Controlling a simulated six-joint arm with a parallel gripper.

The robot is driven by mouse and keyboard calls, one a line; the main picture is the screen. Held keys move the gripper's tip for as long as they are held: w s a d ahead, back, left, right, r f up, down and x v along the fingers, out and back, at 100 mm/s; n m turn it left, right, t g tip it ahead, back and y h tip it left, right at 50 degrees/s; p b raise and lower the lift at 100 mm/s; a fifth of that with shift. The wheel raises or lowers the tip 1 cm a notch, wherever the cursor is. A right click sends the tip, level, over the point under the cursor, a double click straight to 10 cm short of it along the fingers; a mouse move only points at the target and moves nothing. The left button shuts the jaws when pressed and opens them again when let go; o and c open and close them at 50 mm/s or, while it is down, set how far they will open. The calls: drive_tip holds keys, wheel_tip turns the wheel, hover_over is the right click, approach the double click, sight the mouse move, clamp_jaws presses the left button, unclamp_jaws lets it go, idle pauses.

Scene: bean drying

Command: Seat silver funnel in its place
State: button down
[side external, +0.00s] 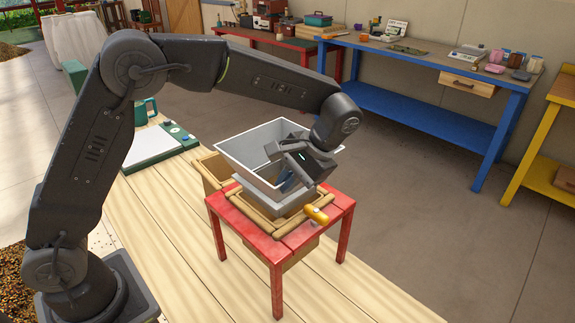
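The silver funnel (248,141) is a wide, square, open-topped hopper with sloping walls. It is above a wooden frame (255,212) on a small red table (296,238). Its lower part reaches down toward the frame's opening, and I cannot tell whether it rests there or hangs just above. My gripper (288,184) comes down from the right and is at the funnel's right side, overlapping its wall. The fingertips are mostly hidden, so I cannot tell whether they are shut on the wall.
An orange-yellow handle-like object (316,214) lies at the frame's right corner. A wooden box (214,168) stands behind the red table. A green-edged tray (160,147) lies at left on the planks. A blue workbench (425,118) stands at the back; the floor between is clear.

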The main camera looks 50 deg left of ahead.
drive_tip(key=shift+f, duration=2.2)
drive_tip(key=c, duration=1.2)
unclamp_jaws()
drive_tip(key=shift+c, duration=0.2)
drive_tip(key=v, duration=1.3)
drive_tip(key=shift+r, duration=0.3)
drive_tip(key=shift+w+d, duration=0.1)
drive_tip(key=shift+d, duration=0.05)
